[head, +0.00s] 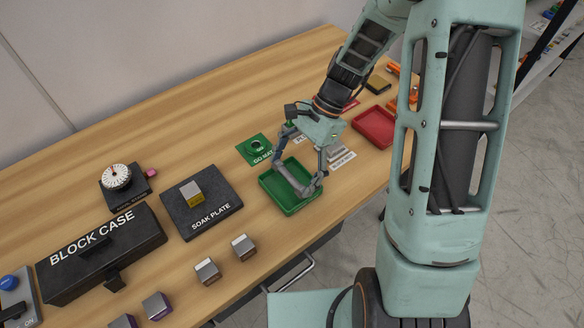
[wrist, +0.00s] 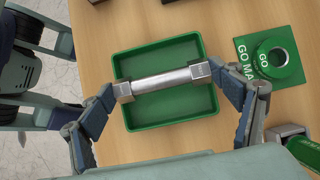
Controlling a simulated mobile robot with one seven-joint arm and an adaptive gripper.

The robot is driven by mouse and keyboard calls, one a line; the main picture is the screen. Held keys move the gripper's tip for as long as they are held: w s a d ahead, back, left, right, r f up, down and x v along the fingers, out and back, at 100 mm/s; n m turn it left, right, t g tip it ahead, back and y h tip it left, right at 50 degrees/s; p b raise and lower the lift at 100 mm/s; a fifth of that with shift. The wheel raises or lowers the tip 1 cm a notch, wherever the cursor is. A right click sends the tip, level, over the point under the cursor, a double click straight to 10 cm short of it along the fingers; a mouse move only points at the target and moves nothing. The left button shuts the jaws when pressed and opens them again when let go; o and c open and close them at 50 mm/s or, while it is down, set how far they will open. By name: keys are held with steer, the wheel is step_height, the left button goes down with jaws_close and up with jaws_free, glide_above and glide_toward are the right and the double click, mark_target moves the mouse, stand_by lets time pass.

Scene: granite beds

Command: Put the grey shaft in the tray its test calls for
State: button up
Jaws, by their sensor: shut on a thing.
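The grey shaft (wrist: 165,81), a bar with thicker ends, lies across the green tray (wrist: 135,61) in the wrist view. My gripper (wrist: 162,84) is shut on it lengthwise, one finger at each end. In the head view my gripper (head: 298,177) reaches down over the green tray (head: 272,200); how high the shaft is above the tray floor I cannot tell. The green GO ring (wrist: 276,57) stands on the GO mat (wrist: 244,49), right of the tray in the wrist view. The red tray (head: 375,125) is farther right in the head view, partly behind my arm.
The soak plate (head: 221,208) carries a block (head: 190,193). The black block case (head: 100,254) and a dial gauge (head: 116,177) stand on the left. Several blocks (head: 207,271) line the front edge. Grey pieces (head: 341,151) lie between the trays. The table's back left is clear.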

steer(key=shift+f+b, duration=0.3)
steer(key=shift+f, duration=0.5)
steer(key=o, duration=1.7)
steer(key=shift+f, duration=0.1)
steer(key=v, duration=1.2)
steer(key=shift+d, duration=0.1)
